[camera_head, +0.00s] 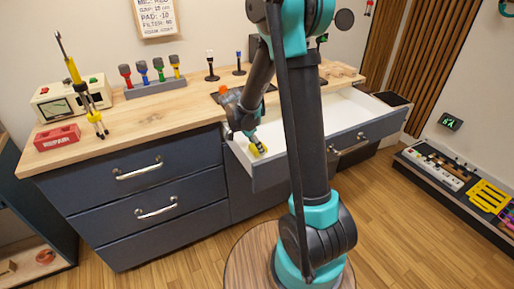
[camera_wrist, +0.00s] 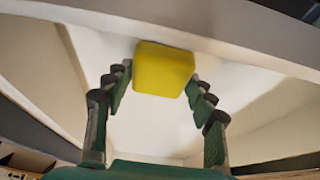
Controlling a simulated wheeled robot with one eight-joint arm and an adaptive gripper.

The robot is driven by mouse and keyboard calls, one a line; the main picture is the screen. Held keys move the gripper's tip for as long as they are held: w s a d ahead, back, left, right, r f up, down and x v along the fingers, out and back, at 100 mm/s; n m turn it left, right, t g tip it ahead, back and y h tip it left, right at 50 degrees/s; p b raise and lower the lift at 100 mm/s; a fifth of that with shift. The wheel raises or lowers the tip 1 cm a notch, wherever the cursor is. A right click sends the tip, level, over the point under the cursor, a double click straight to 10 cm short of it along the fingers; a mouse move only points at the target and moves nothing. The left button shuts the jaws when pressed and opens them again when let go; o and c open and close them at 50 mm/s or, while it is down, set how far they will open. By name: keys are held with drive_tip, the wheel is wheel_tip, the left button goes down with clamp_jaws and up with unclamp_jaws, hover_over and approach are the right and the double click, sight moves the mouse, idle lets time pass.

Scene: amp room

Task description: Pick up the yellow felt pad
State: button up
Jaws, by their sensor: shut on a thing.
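The yellow felt pad (camera_wrist: 164,69) is a small yellow block in the wrist view, held between the two finger tips of my gripper (camera_wrist: 160,85). In the head view the yellow pad (camera_head: 258,150) shows at the end of my gripper (camera_head: 254,140), inside the open white drawer (camera_head: 355,106) near its front left corner. The gripper is shut on the pad. I cannot tell whether the pad touches the drawer floor.
The drawer's dark front panel (camera_head: 280,172) is close to the gripper. The wooden worktop (camera_head: 150,118) carries a red REPAIR block (camera_head: 57,138), a meter box (camera_head: 70,98) and a rack (camera_head: 155,88) of coloured-handled items. The rest of the drawer looks empty.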

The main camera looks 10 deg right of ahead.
wheel_tip(320, 180, up, 20)
drive_tip(key=shift+f, duration=0.25)
